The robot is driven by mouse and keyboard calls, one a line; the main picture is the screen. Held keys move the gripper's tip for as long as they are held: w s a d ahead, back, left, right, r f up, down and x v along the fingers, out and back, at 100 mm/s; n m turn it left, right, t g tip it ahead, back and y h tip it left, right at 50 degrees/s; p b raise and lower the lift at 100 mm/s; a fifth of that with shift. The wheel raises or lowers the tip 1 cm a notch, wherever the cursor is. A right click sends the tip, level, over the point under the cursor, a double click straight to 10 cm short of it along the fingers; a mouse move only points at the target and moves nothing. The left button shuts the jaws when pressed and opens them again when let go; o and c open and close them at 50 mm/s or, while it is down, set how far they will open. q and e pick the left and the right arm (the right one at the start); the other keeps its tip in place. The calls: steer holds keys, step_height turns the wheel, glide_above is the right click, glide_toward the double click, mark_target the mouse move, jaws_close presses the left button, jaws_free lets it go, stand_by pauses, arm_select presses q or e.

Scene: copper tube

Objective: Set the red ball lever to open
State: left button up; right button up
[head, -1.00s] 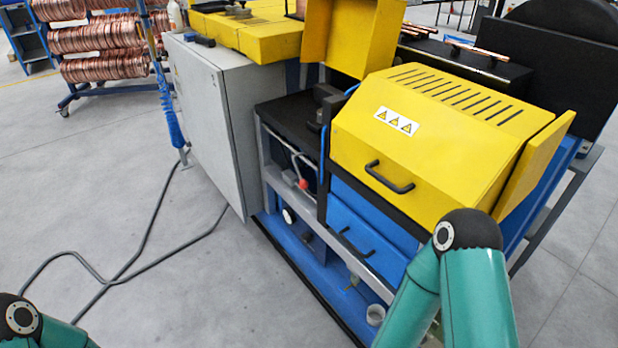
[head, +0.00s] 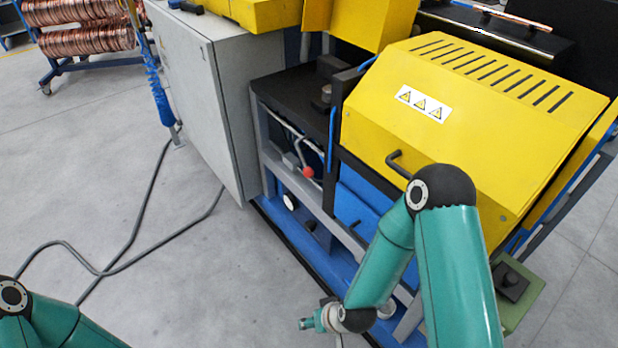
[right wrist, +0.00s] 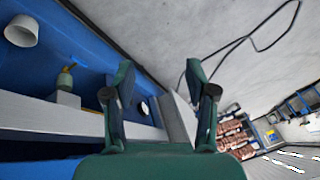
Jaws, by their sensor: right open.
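The lever with a red ball (head: 308,172) on its end is in the head view, in the open bay of the machine, below the black top plate. Its thin rod runs up and left from the ball. My right gripper is open and empty in the right wrist view (right wrist: 159,76), with both fingers spread. In the head view the end of my right arm is low, below and apart from the red ball. The red ball does not show in the right wrist view. My left arm shows at the lower left; its gripper is out of view.
The yellow hood (head: 460,110) with a black handle stands right of the lever. A grey cabinet (head: 195,95) stands to its left. A blue base (head: 285,225) with a gauge lies below. A hose and cables run on the clear grey floor (head: 90,180).

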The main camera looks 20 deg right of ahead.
steer(key=w+d+r+n+t+h+b, duration=0.15)
steer(key=w+t+b, duration=0.4)
steer(key=w, duration=0.75)
steer(key=t+h+b, duration=0.7)
steer(key=t+h, duration=0.1)
glide_toward(309, 174)
arm_select(q)
step_height(309, 174, down, 14)
steer(key=shift+p, duration=0.3)
arm_select(e)
steer(key=shift+m+g, duration=0.25)
steer(key=x, duration=1.1)
steer(key=shift+w+f, duration=0.25)
steer(key=shift+f, duration=0.15)
arm_select(q)
steer(key=shift+a, duration=0.1)
arm_select(e)
steer(key=shift+a, duration=0.1)
jaws_close()
